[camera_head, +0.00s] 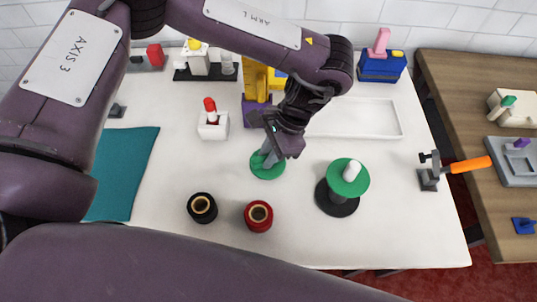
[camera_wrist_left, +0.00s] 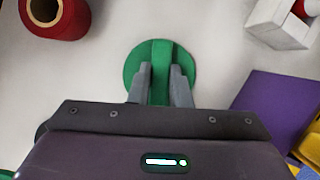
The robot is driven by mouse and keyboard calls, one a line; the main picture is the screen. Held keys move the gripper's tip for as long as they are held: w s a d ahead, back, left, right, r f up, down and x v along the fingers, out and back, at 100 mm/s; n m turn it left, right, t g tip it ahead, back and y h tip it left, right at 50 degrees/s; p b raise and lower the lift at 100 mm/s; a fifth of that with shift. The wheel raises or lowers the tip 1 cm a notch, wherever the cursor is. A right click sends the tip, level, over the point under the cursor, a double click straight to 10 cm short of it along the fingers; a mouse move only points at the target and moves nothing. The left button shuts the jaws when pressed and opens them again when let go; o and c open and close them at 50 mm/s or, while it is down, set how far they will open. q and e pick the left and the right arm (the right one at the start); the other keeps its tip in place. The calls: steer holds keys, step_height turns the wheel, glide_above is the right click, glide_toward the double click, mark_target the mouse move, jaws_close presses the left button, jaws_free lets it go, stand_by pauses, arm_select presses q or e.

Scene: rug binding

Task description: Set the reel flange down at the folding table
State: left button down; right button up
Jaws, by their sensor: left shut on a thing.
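The reel flange is a green disc (camera_head: 262,172) with a raised green grip bar, low over the white table (camera_head: 305,235) near its middle. My left gripper (camera_head: 268,153) points down with its fingers shut on the bar. In the left wrist view the flange (camera_wrist_left: 134,70) lies below the fingertips (camera_wrist_left: 161,72), one finger on each side of the bar. I cannot tell whether the disc touches the table. My right gripper is not in view.
A reel with a green top (camera_head: 345,187) stands to the right. A black spool (camera_head: 202,208) and a red spool (camera_head: 259,216) are in front. A white tray (camera_head: 365,119), purple-and-yellow holder (camera_head: 256,82) and white block (camera_head: 212,126) stand behind. A teal cloth (camera_head: 123,175) lies left.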

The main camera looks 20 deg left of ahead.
arm_select(q)
steer(key=shift+w+f, duration=0.1)
steer(key=shift+f, duration=0.5)
steer(key=c, duration=1.3)
jaws_free()
steer(key=shift+f, duration=0.15)
steer(key=shift+c, duration=0.2)
steer(key=v, duration=1.2)
steer(key=shift+r, duration=0.2)
steer(key=shift+f, duration=0.1)
